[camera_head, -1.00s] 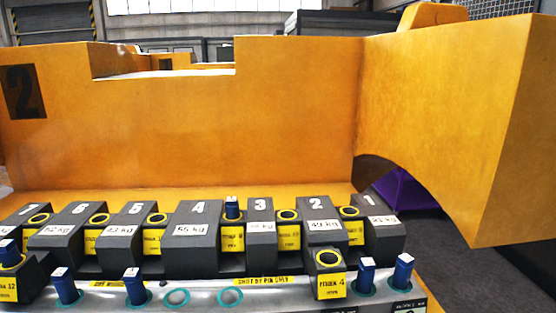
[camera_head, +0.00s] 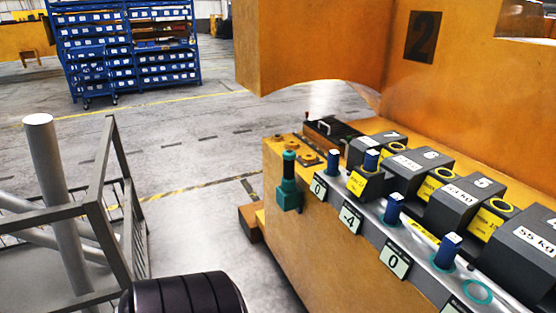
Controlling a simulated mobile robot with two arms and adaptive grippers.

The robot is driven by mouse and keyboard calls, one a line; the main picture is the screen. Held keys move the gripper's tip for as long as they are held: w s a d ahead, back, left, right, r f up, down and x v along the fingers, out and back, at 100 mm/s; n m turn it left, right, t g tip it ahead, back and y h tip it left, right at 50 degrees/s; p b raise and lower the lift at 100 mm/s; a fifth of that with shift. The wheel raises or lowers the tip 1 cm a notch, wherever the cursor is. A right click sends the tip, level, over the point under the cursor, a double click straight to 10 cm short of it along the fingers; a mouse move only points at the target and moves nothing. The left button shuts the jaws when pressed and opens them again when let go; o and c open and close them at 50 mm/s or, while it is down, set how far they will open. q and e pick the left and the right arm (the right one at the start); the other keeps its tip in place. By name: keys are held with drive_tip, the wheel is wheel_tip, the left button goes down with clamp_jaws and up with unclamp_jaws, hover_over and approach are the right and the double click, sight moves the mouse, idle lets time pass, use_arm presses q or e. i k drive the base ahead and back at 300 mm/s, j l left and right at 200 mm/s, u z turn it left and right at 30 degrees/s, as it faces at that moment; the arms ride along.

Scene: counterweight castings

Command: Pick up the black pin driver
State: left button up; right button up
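A dark upright tool with a knobbed top (camera_head: 289,163), which may be the black pin driver, stands in a teal holder (camera_head: 289,194) at the left end of the orange bench (camera_head: 300,240). Its lower part is hidden by the holder. Neither of my grippers shows in the head view, so I cannot see what they hold.
Blue pins (camera_head: 392,208) stand along a grey rail beside numbered dark weights (camera_head: 471,197). A grey metal railing (camera_head: 108,200) is at the left. A blue rack of bins (camera_head: 130,50) stands far behind. The floor between is open.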

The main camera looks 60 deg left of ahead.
sight(288, 180)
drive_tip(key=u, duration=1.95)
